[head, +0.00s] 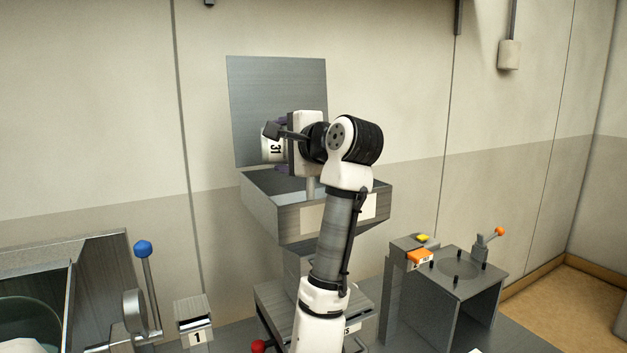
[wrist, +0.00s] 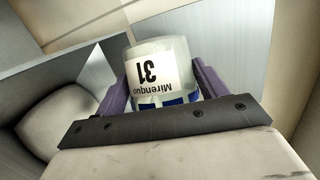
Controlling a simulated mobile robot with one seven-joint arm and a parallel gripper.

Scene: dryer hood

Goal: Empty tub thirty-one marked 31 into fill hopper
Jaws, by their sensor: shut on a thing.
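Tub thirty-one (head: 271,147) is a small whitish tub with a black 31 on its label. My gripper (head: 283,146) is shut on it and holds it in the air above the fill hopper (head: 262,207). The label reads sideways in the head view, so the tub looks tipped on its side. In the wrist view the tub (wrist: 160,62) sits between the purple fingers of my gripper (wrist: 163,85), with its label upside down and a blue band near the fingers. Its contents are hidden. The hopper is an open-topped grey metal box; its inside is mostly hidden.
A tall metal plate (head: 250,100) stands behind the hopper. A blue-knobbed lever (head: 147,275) and a box marked 1 (head: 197,325) are at lower left. A metal stand (head: 470,285) with an orange-knobbed lever (head: 489,242) is at lower right.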

